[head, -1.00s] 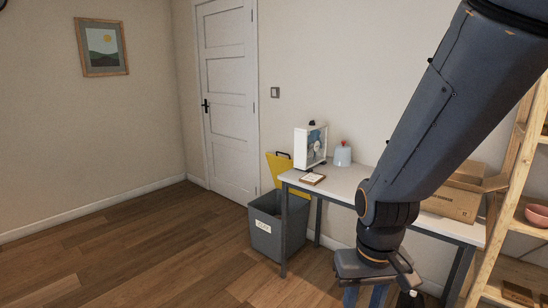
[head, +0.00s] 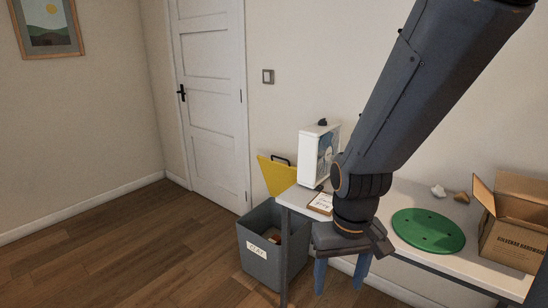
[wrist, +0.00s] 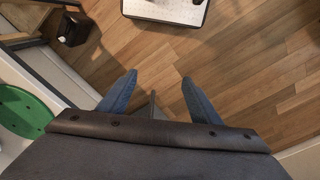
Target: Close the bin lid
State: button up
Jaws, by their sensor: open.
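The grey bin (head: 262,250) with a white "CLAY" label stands on the floor at the left end of the table. Its yellow lid (head: 277,174) is raised and leans up at the back, with a dark handle on its top edge. Some brownish contents show inside the bin. My gripper (head: 340,272) is in front of the table, to the right of the bin and apart from it. Its two blue fingers are spread and empty. In the wrist view my gripper (wrist: 155,82) points down over the floor; the bin is not in that view.
A table leg stands close to the bin's right side. The wooden floor (head: 130,255) left of the bin is clear.

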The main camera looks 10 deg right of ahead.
aim_at(279, 177)
jog(key=z, duration=0.1)
jog(key=i, duration=1.8)
jog(key=u, duration=0.45)
